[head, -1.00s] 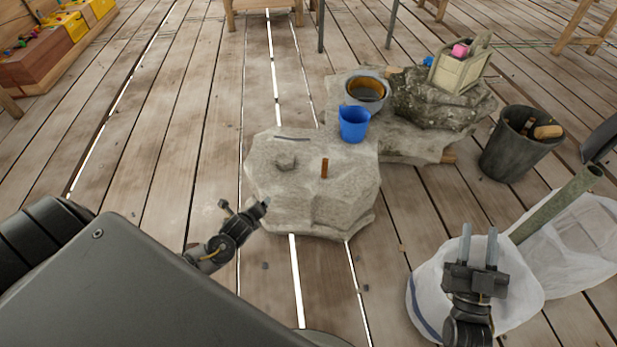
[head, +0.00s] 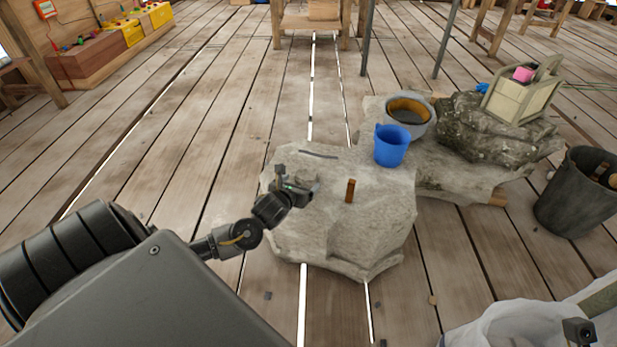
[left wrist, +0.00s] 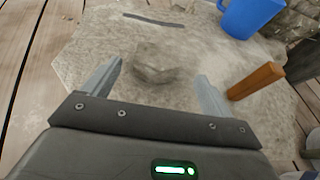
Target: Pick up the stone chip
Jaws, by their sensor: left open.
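The stone chip (left wrist: 158,66) is a small grey flat-topped piece lying on the pale stone block (head: 345,225). In the left wrist view it sits between and a little beyond the two fingertips. My left gripper (head: 297,183) is open over the left part of the block, and its jaws (left wrist: 160,78) show empty in the left wrist view. In the head view the gripper hides the chip. Only a part of my right arm (head: 580,330) shows at the lower right corner of the head view; its fingers are out of view.
Behind lie a bowl (head: 412,112) and a rough rock (head: 490,128) with a wooden carrier (head: 522,96). A dark bucket (head: 578,190) stands right.

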